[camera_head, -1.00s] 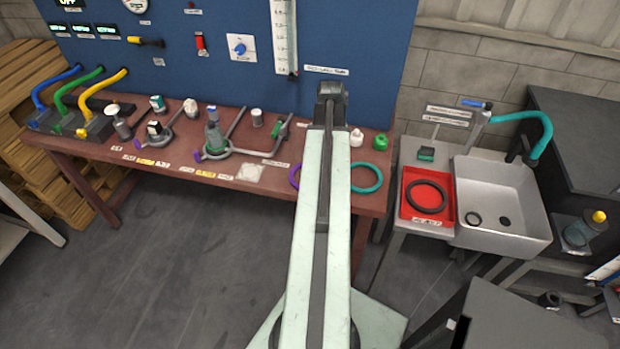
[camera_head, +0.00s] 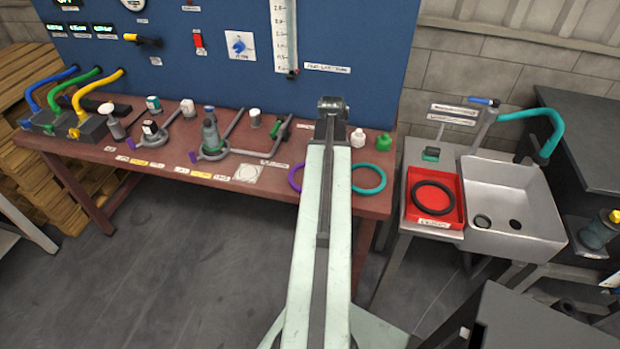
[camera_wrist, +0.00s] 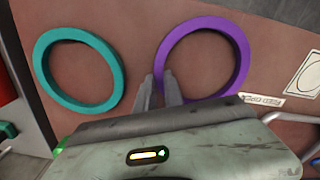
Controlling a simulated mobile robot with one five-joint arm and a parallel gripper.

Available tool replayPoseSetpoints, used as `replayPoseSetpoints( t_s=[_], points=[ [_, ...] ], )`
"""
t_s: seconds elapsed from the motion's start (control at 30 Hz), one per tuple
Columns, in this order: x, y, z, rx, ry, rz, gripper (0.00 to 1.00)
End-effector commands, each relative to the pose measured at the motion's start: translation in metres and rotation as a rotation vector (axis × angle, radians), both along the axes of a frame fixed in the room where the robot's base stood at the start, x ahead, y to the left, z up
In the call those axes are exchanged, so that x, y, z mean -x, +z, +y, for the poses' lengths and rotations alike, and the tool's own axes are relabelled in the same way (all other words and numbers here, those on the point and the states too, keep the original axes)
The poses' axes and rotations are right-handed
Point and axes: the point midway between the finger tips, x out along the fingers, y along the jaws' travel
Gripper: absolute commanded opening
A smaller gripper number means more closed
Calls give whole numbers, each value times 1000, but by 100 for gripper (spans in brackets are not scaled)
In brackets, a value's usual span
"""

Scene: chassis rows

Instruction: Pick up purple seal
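The purple seal (camera_wrist: 238,55), a flat ring, lies on the red-brown bench top. In the wrist view its left rim runs up to my two fingers. My gripper (camera_wrist: 158,76) is open, with a narrow gap between its fingertips. One finger shows on the outer side of that rim and one on the inner side; I cannot tell how far above the bench they are. In the head view the purple seal (camera_head: 293,178) is partly hidden behind my arm, and my fingers are hidden too.
A teal ring (camera_wrist: 115,75) lies beside the purple one, and it also shows right of my arm (camera_head: 382,180). White and green bottles (camera_head: 384,143) stand behind it. Fittings on the bench (camera_head: 270,187) stand to the left. A red tray (camera_head: 462,200) holds a black ring by the sink.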

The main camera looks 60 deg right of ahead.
Motion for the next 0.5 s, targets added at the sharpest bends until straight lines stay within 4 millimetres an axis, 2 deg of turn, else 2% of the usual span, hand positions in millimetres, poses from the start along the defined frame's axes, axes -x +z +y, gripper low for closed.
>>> replayPoseSetpoints(
  t_s=[0.33, 0.5],
  points=[
    [0, 1, 0, 0, 0, 0, 0],
    [0, 16, 0, 0, -1, 0, 0]
  ],
)
